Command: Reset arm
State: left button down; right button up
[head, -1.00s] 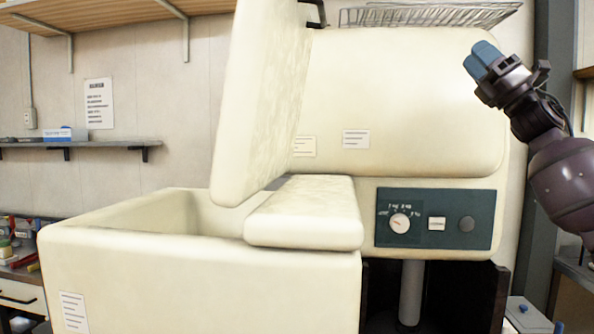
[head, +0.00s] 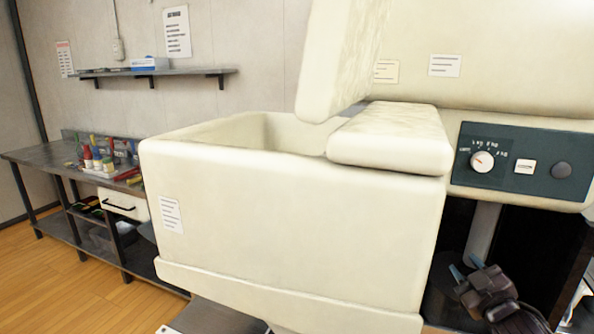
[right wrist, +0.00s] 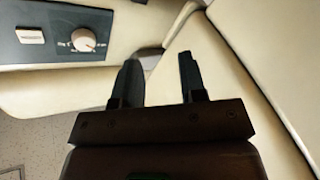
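My right gripper (head: 464,266) is low at the right in the head view, beside the white tub's right side and below the control panel. Its two blue fingertips stand apart with nothing between them. In the right wrist view the gripper (right wrist: 158,75) also shows two dark fingers spread and empty. My left gripper is in no view.
A large cream machine has an open tub (head: 290,215), a raised lid (head: 340,60) and a dark control panel (head: 525,160) with a dial (head: 482,161). A workbench (head: 45,155) with bottles stands at the left. A wall shelf (head: 105,73) hangs behind. Wooden floor at lower left is clear.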

jog(key=s+a+f+m+g, duration=0.3)
jog(key=s+a+f, duration=0.1)
jog(key=s+f, duration=0.9)
jog(key=s+a+f+m+g+h, duration=0.1)
jog(key=s+a+f+m+g, duration=0.2)
jog(key=s+f, duration=1.1)
jog(key=s+a+g, duration=0.1)
jog(key=s+a, duration=0.1)
jog(key=s, duration=0.3)
jog(key=shift+f+m+g, duration=0.3)
jog(key=shift+m, duration=0.1)
jog(key=shift+d, duration=0.1)
